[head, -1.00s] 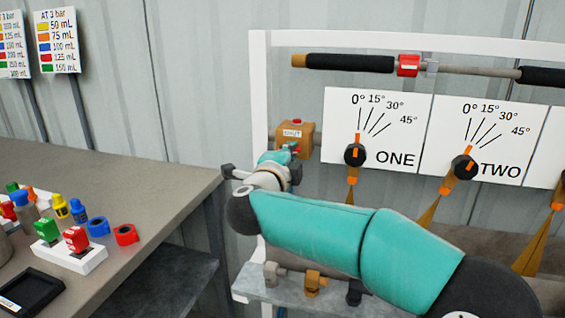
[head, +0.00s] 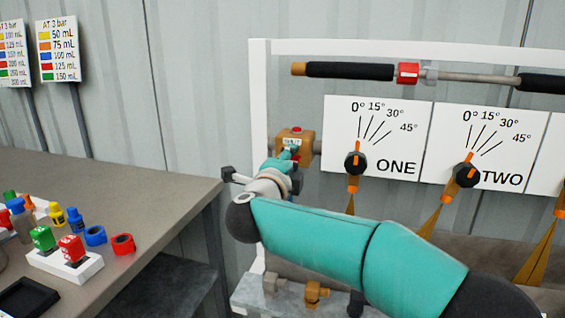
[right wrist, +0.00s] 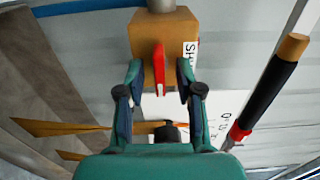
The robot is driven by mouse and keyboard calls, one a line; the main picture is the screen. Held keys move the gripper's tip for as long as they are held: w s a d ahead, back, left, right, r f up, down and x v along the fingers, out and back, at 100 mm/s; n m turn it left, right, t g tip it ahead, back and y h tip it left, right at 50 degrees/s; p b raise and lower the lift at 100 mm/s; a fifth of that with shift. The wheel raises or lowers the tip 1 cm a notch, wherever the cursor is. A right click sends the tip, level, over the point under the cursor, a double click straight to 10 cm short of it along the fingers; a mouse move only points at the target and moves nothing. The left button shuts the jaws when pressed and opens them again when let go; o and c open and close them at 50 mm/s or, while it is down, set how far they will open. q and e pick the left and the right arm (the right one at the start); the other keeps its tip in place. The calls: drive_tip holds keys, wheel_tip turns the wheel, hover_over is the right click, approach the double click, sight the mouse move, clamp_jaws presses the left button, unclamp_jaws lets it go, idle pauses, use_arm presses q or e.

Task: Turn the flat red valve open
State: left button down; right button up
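The flat red valve handle (right wrist: 159,68) stands on the front of a brass-coloured valve block (right wrist: 176,35) in the right wrist view. A white label beside it is partly hidden. In the head view the block (head: 305,147) sits at the left end of the pump frame, and my gripper hides much of its lower front. My right gripper (right wrist: 159,82) is open, with one finger on each side of the red handle and a visible gap on both sides. In the head view the right gripper (head: 290,154) is in front of the block. My left gripper is not in view.
Dial panels ONE (head: 393,120) and TWO (head: 490,133), with black knobs, stand right of the valve. A black-gripped bar (head: 350,70) runs above. A grey table (head: 160,190) with coloured bottles and caps is at left. A lower shelf (head: 262,290) lies beneath my arm.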

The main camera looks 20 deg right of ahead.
drive_tip(key=shift+a, duration=0.1)
drive_tip(key=v, duration=1.2)
drive_tip(key=shift+f, duration=0.15)
